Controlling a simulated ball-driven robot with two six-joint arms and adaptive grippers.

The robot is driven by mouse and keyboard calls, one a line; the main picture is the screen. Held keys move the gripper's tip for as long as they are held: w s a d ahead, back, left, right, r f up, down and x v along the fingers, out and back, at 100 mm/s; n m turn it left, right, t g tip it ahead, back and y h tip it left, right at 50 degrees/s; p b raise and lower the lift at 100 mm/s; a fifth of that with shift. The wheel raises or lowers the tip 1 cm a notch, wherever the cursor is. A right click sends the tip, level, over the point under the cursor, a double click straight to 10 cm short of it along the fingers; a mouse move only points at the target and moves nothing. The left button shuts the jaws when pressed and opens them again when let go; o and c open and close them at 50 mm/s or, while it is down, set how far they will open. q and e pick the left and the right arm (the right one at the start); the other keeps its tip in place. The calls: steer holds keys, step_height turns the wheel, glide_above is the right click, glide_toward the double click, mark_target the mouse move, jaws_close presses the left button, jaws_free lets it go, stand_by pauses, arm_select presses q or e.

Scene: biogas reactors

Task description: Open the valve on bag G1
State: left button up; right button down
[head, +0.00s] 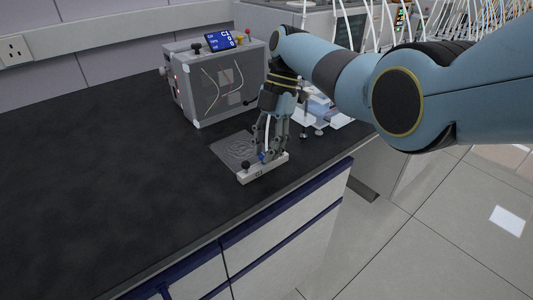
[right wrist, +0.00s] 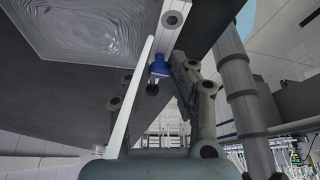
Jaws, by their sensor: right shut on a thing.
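Bag G1 (head: 235,149) lies flat on the black bench near its front edge, a grey sheet with a pale bar (head: 251,175) marked G1 along its front. A black knob (head: 245,165) stands on the bar's left part. My right gripper (head: 268,152) points down over the bar's right part and is shut on the blue valve (head: 263,157). The right wrist view shows the blue valve (right wrist: 159,68) between the fingers and the bag (right wrist: 95,28) at upper left. A white tube (right wrist: 130,100) runs beside the fingers. The fingers partly hide the valve. My left gripper is out of view.
A grey box device (head: 215,85) with a blue screen (head: 220,41) stands behind the bag. A small white stand (head: 335,118) is to the right of the gripper. The left bench top (head: 90,180) is clear. The bench's front edge is close to the bag.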

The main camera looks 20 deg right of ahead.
steer(key=shift+f+n+b, duration=0.1)
steer(key=shift+n+b, duration=0.3)
steer(key=shift+n, duration=0.2)
steer(key=shift+g, duration=0.3)
steer(key=c, duration=1.4)
jaws_free()
steer(key=v, duration=1.2)
steer(key=shift+a, duration=0.3)
